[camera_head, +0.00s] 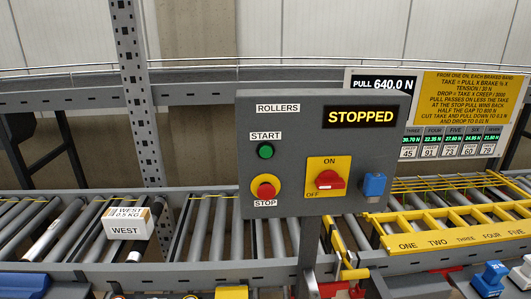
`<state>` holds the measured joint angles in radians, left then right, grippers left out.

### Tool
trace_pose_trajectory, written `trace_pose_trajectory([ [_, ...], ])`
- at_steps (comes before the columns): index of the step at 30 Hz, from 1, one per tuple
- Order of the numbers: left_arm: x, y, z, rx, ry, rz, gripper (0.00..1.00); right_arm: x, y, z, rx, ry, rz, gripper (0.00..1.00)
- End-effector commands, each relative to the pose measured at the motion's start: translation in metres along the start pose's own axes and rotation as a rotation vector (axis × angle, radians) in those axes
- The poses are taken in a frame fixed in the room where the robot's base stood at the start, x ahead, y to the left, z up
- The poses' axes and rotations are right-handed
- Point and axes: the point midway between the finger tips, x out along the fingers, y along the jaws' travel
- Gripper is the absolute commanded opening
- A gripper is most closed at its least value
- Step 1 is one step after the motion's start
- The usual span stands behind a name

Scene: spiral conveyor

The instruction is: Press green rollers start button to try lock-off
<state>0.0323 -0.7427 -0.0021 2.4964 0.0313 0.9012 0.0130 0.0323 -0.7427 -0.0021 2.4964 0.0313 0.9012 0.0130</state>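The grey rollers control box (285,110) stands on a post in the middle of the view. Its green START button (265,151) is on the left side, unobstructed. Below it is the red STOP button (266,188) on a yellow surround. The display (367,117) reads STOPPED. A red rotary switch (330,180) sits on a yellow plate marked ON at top and OFF at lower left; its exact setting is hard to tell. A blue padlock-like item (374,186) is at the box's right side; whether it locks the switch is unclear. Neither gripper is in view.
A carton marked WEST (128,217) sits on the left rollers. A yellow guard (450,232) labelled ONE to FIVE covers the right rollers. A sign reading PULL 640.0 N (383,83) stands behind the box. A blue item (490,278) is at lower right.

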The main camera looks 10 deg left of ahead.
Motion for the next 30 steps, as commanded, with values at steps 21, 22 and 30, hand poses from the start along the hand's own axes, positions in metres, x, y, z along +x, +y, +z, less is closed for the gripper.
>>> trace_pose_trajectory([
  [21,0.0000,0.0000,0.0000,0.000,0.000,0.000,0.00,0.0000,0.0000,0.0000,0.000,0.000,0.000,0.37],
  [22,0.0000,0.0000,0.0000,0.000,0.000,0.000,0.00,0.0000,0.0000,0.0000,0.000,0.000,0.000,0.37],
  [30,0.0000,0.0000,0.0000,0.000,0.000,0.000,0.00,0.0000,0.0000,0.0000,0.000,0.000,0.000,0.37],
])
